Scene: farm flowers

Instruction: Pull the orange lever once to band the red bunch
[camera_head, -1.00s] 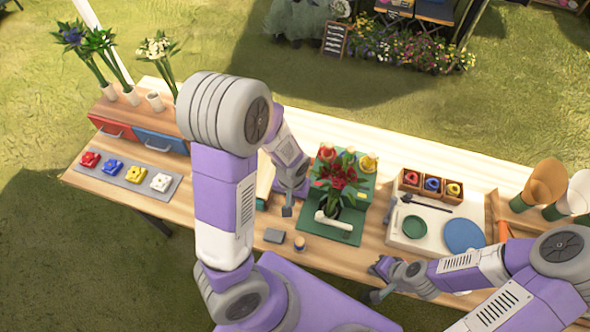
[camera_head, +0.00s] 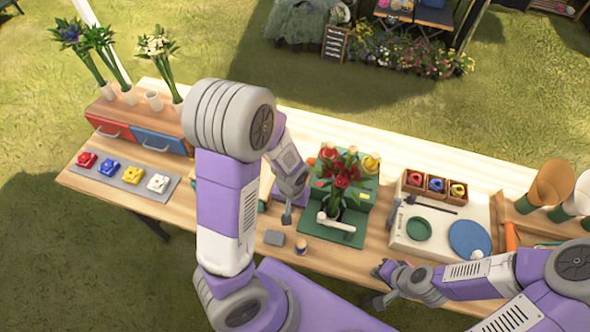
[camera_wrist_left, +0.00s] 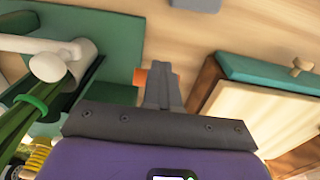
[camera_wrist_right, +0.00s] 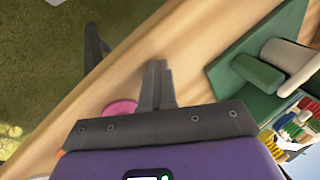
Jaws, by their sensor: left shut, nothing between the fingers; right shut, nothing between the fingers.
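The red bunch (camera_head: 343,170) stands upright in the green banding stand (camera_head: 350,238). In the left wrist view its green stems (camera_wrist_left: 20,125) have a bright green ring around them, beside a white curved arm. A small orange piece (camera_wrist_left: 140,77), which looks like the lever's end, shows just left of my left fingertips; the rest is hidden, and contact cannot be told. My left gripper (camera_head: 286,219) is shut and empty left of the stand; it also shows in the left wrist view (camera_wrist_left: 160,75). My right gripper (camera_head: 373,286) is shut and empty near the table's front edge.
A grey block (camera_head: 274,238) and a small spool (camera_head: 302,248) lie in front of the stand. A white board (camera_head: 401,236) with green and blue discs is to the right. Colored pieces sit on a grey strip (camera_head: 133,175) at left.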

